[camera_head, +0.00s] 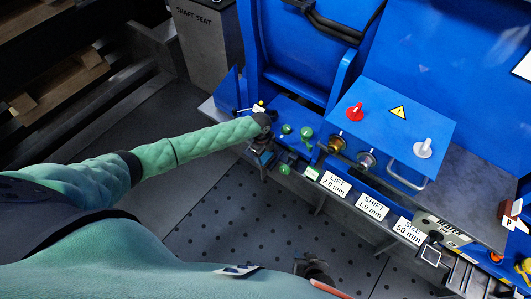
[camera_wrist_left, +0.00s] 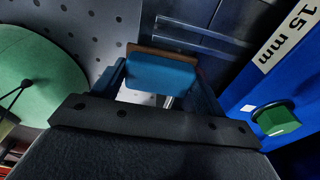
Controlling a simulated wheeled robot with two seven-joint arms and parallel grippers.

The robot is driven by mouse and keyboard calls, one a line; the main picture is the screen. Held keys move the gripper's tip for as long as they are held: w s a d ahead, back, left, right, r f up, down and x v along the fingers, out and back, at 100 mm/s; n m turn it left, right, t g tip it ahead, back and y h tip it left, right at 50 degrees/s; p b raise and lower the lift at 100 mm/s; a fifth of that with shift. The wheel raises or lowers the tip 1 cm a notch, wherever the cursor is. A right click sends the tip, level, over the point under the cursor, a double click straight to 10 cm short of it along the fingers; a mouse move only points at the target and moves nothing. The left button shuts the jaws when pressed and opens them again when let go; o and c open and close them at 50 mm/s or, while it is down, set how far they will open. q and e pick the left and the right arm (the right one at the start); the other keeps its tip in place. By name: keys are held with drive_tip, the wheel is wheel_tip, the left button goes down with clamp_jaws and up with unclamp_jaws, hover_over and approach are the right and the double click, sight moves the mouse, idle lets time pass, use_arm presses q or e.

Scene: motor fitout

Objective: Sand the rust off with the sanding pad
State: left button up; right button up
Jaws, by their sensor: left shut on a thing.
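My left gripper (camera_head: 262,157) is at the left front corner of the blue machine, beside its green knobs. In the left wrist view, the gripper (camera_wrist_left: 160,80) is shut on a blue block with a brown edge, which looks like the sanding pad (camera_wrist_left: 162,73). The pad lies between the two fingers; in the head view it is too small to make out clearly. I cannot pick out a rust patch in either view. A dark part at the bottom of the head view may be my right gripper (camera_head: 312,267); its jaws are not clear.
The blue machine (camera_head: 405,115) carries a red knob (camera_head: 355,112), white knobs and labels along its front ledge. A grey cabinet marked SHAFT SEAT (camera_head: 205,45) stands behind. A green knob (camera_wrist_left: 277,121) sits right of the gripper. The perforated floor (camera_head: 235,215) in front is open.

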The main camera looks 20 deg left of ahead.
use_arm(q)
drive_tip(key=shift+w+d+f+b, duration=0.1)
drive_tip(key=shift+w+d+b, duration=0.25)
drive_tip(key=shift+w, duration=0.4)
drive_tip(key=shift+w+d+f+b, duration=0.1)
drive_tip(key=shift+w+d+b, duration=0.2)
drive_tip(key=shift+w, duration=0.45)
drive_tip(key=shift+w+d+r, duration=0.1)
drive_tip(key=shift+w+d, duration=0.05)
drive_tip(key=shift+w, duration=0.5)
drive_tip(key=shift+r, duration=0.15)
drive_tip(key=shift+s+r, duration=0.1)
drive_tip(key=shift+s+a+p, duration=0.25)
drive_tip(key=shift+s+p, duration=0.4)
drive_tip(key=shift+s, duration=0.05)
drive_tip(key=shift+s+a+f+p, duration=0.1)
drive_tip(key=shift+s+a+p, duration=0.15)
drive_tip(key=shift+s, duration=0.25)
drive_tip(key=shift+s+a+f+p, duration=0.1)
drive_tip(key=shift+s+p, duration=0.2)
drive_tip(key=shift+s, duration=0.15)
drive_tip(key=shift+s+a+p, duration=0.2)
drive_tip(key=shift+s+p, duration=0.1)
drive_tip(key=shift+s, duration=0.2)
drive_tip(key=shift+w, duration=0.1)
